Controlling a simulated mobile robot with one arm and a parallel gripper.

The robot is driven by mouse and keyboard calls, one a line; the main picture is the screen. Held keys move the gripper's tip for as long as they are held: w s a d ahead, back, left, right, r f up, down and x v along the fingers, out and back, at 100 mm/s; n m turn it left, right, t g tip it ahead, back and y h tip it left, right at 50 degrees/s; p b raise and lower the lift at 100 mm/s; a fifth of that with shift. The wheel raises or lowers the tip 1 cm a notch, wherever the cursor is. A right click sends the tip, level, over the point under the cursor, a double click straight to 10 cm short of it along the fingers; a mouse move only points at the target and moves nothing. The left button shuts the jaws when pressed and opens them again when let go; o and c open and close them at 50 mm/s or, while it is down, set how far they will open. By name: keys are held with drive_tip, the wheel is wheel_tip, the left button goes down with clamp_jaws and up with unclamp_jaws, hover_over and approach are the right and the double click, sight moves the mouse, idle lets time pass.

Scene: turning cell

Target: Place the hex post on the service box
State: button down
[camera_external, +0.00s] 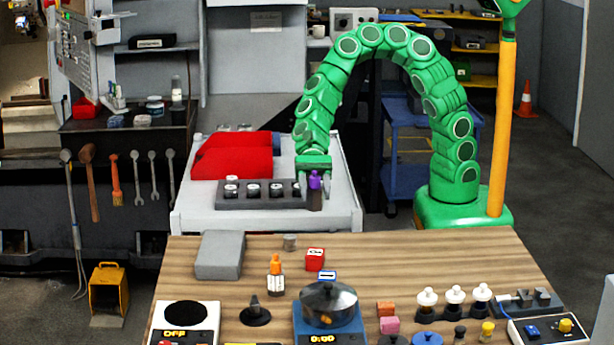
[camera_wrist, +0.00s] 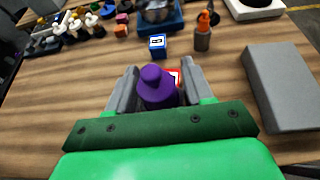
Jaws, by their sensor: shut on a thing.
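My gripper (camera_external: 314,180) is shut on an upright piece with a purple stepped top and a dark grey lower body, which I take to be the hex post (camera_external: 314,199). In the wrist view the purple top of the hex post (camera_wrist: 157,87) sits between the two grey fingers of my gripper (camera_wrist: 155,85); its lower end is hidden there. The plain grey block that looks like the service box (camera_external: 219,256) lies at the back left of the wooden table, with its top bare. It shows to the right of my gripper in the wrist view (camera_wrist: 281,88).
A pot (camera_external: 328,304) on a blue scale is nearer. A dark rack (camera_external: 245,203) and red bin (camera_external: 232,160) are behind the table.

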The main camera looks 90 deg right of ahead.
drive_tip(key=w+d+r+m+t+h, duration=0.1)
drive_tip(key=w+r+m+t, duration=0.15)
drive_tip(key=w, duration=0.35)
drive_tip(key=w+d+r+m+t, duration=0.2)
drive_tip(key=w+r+t, duration=0.1)
drive_tip(key=w, duration=0.3)
hover_over(218, 244)
drive_tip(key=shift+s+f, duration=0.1)
drive_tip(key=shift+f, duration=6.05)
drive_tip(key=shift+f, duration=0.1)
drive_tip(key=shift+c, duration=2.2)
unclamp_jaws()
